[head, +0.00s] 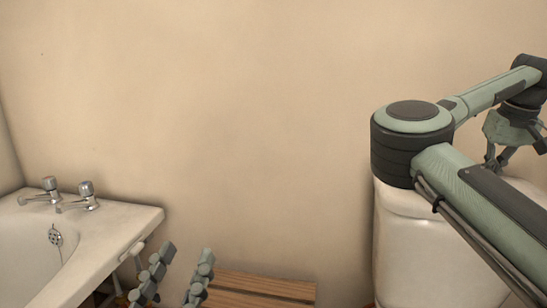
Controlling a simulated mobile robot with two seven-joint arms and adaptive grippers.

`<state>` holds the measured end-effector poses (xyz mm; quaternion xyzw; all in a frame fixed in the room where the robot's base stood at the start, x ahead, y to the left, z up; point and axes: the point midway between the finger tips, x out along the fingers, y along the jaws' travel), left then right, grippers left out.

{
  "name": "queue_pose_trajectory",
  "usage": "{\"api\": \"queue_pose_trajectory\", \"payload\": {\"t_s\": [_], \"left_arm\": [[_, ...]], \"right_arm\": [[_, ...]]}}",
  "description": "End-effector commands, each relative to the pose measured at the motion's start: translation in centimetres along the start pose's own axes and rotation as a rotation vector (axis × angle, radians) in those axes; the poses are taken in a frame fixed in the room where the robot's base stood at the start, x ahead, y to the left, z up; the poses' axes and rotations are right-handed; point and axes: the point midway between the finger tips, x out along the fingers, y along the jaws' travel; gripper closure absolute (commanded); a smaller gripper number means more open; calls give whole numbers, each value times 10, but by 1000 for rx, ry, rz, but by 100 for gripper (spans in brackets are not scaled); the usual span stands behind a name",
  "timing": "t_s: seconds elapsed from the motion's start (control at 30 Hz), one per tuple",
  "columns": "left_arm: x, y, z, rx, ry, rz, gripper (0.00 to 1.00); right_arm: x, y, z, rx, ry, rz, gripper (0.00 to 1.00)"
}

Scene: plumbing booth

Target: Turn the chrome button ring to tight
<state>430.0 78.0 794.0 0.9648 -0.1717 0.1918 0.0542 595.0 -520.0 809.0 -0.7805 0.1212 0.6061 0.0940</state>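I cannot make out the chrome button ring in the head view. The white toilet cistern (405,245) stands at the right, and my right arm crosses in front of and above its top, hiding much of the lid. My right gripper (503,158) is partly in view near the right edge, over the far part of the cistern. Its fingers are small and partly covered, so its opening is unclear. My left gripper (187,255) shows at the bottom, left of centre, with its two grey fingers pointing up and apart. It is empty and well away from the cistern.
A white basin or bath (115,220) with two chrome taps (87,192) and a chained plug fills the lower left. A slatted wooden surface (262,286) lies low, right of the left gripper. The beige wall behind is bare, and the space before it is free.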

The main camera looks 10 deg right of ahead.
Motion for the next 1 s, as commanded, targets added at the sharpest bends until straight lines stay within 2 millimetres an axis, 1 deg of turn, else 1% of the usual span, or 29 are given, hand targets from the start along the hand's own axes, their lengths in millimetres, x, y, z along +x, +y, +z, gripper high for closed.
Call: {"api": "queue_pose_trajectory", "payload": {"t_s": [0.47, 1.0], "left_arm": [[-3, 0, 14, 0, -66, 0, 60], [-4, -6, 29, 15, -140, -9, 60]], "right_arm": [[0, -2, -1, -3, 3, -2, 100], [-1, -9, 2, -3, 2, -1, 100]]}}
